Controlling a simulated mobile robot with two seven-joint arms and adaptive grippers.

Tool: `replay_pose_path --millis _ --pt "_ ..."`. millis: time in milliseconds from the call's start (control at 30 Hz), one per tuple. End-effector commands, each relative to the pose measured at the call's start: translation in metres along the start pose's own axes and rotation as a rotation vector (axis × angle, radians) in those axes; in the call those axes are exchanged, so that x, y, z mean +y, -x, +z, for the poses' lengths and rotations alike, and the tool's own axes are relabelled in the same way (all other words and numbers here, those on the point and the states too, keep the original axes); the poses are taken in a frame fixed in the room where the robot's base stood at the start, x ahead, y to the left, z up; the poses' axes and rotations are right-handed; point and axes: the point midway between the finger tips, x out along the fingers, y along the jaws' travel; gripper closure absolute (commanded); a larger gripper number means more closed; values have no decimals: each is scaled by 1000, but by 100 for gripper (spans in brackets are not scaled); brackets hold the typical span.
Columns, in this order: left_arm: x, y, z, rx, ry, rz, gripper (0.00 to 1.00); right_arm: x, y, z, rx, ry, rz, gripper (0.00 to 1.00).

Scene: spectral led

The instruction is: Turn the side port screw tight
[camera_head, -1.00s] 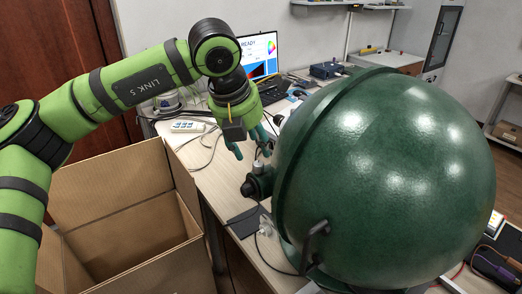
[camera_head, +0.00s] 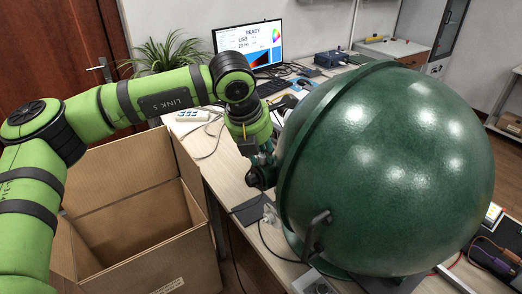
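The large dark green sphere (camera_head: 400,165) stands on the table and fills the right half of the view. Its side port (camera_head: 257,179) is a short dark stub low on the sphere's left side. My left gripper (camera_head: 263,160) points down right at this port, with its teal fingers at the top of the stub. The small screw on top of the port is hidden behind the fingers. I cannot tell whether the fingers are shut on it or only around it. My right gripper is not in view.
An open cardboard box (camera_head: 135,220) stands at the left, below my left arm. A monitor (camera_head: 248,45) reading READY stands at the back of the table (camera_head: 232,175). Cables lie around the sphere's left side. A handle (camera_head: 316,228) sticks out of the sphere's front.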

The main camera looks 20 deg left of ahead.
Motion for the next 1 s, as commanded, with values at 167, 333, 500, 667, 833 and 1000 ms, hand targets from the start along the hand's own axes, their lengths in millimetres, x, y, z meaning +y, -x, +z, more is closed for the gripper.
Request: replay_pose_path --millis 167,333,500,667,833,1000 --pt "-1 2 3 -11 0 -3 100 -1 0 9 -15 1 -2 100" --pt "-1 2 3 -13 -15 -11 100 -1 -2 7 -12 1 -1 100" --pt "-1 1 4 -16 -70 -35 100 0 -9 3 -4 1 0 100" --pt "0 0 4 -18 -168 -76 100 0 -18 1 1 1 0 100" --pt "0 1 4 -19 -308 -132 100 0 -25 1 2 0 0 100" --pt "1 2 6 -19 -456 -193 100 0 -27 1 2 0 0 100"
